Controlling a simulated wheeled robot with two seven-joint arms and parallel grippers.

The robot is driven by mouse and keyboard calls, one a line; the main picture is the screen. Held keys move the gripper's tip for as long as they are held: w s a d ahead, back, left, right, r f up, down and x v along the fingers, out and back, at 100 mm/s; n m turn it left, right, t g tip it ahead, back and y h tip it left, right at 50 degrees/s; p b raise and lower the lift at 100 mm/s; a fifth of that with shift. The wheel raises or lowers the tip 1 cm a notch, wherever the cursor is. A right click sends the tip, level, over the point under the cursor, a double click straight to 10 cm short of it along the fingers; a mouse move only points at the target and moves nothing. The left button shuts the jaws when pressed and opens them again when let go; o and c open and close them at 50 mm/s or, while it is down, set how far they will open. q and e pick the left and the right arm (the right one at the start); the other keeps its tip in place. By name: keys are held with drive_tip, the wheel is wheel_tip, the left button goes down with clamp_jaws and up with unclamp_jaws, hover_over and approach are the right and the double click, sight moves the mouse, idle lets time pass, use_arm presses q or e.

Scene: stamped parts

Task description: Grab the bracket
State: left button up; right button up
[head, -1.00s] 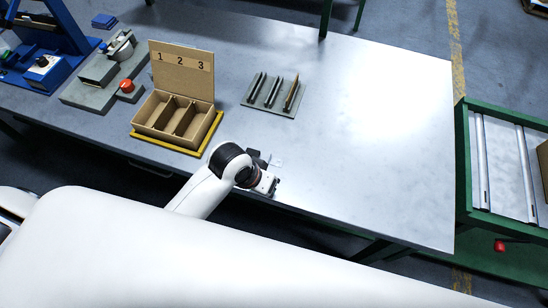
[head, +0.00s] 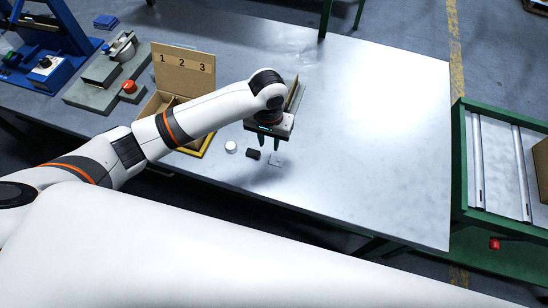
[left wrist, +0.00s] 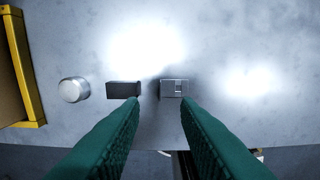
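A small flat silver-grey piece with a slot-like mark, which looks like the bracket (head: 277,160), lies near the table's front edge. It also shows in the left wrist view (left wrist: 174,87). A black block (head: 253,154) and a pale round cylinder (head: 231,147) lie to its left in a row. My left gripper (head: 269,144) points down above the table, just behind this row in the head view. Its green fingers are apart with nothing between them. In the left wrist view the fingertips (left wrist: 160,101) appear below the black block and the bracket. My right gripper is not in view.
A cardboard box (head: 185,72) with a numbered lid stands on a yellow-edged base, partly hidden by my left arm. A grey fixture with a red button (head: 129,87) is farther left. The table's right side is clear. A green cart (head: 463,160) stands beside it.

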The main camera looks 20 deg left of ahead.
sight(269, 157)
use_arm(q)
drive_tip(key=shift+f, duration=0.85)
wheel_tip(269, 157, down, 4)
drive_tip(key=shift+s+f+p, duration=0.1)
drive_tip(key=shift+s+p, duration=0.05)
drive_tip(key=shift+p, duration=0.65)
drive_tip(key=shift+f, duration=0.6)
clamp_jaws()
